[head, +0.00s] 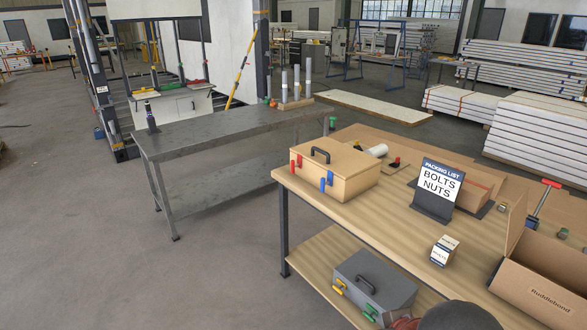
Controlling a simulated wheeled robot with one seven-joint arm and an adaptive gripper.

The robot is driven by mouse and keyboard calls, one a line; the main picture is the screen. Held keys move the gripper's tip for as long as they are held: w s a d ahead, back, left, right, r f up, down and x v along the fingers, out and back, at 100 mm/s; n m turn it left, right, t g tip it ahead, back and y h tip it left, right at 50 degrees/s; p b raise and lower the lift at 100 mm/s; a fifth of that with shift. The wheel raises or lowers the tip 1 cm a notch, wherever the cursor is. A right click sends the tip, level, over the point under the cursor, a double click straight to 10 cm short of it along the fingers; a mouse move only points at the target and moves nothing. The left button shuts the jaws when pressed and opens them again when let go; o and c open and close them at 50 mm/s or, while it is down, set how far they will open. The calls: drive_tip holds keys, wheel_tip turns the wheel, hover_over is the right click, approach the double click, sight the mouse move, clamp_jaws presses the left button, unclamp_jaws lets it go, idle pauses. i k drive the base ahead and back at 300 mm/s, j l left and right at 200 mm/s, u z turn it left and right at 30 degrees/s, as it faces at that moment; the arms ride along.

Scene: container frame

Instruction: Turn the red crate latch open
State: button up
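A light wooden crate (340,182) with a closed lid and a dark carry handle stands on the near left part of the wooden table. The red latch (299,161) is on its front face, toward the left, and looks roughly upright. A blue latch (328,179) is on the same face, to the right of the red one. Whether the red latch is engaged is too small to tell. My gripper is not in view; nothing touches the red latch.
A grey crate (374,284) with yellow and green latches sits on the table's lower shelf. A packing list sign (437,190), a small labelled box (444,251) and an open cardboard box (540,280) stand to the right. Open floor (225,265) lies left of the table.

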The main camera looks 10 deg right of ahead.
sight(292, 166)
drive_tip(key=i+z, duration=0.2)
drive_tip(key=z, duration=0.2)
drive_tip(key=i+j+z, duration=0.15)
drive_tip(key=z, duration=0.25)
drive_tip(key=i+j+z, duration=0.15)
drive_tip(key=i+j, duration=0.4)
drive_tip(key=i+j+z, duration=0.15)
drive_tip(key=i+j, duration=0.4)
drive_tip(key=i+j+z, duration=0.15)
drive_tip(key=i+j, duration=0.35)
drive_tip(key=j, duration=0.15)
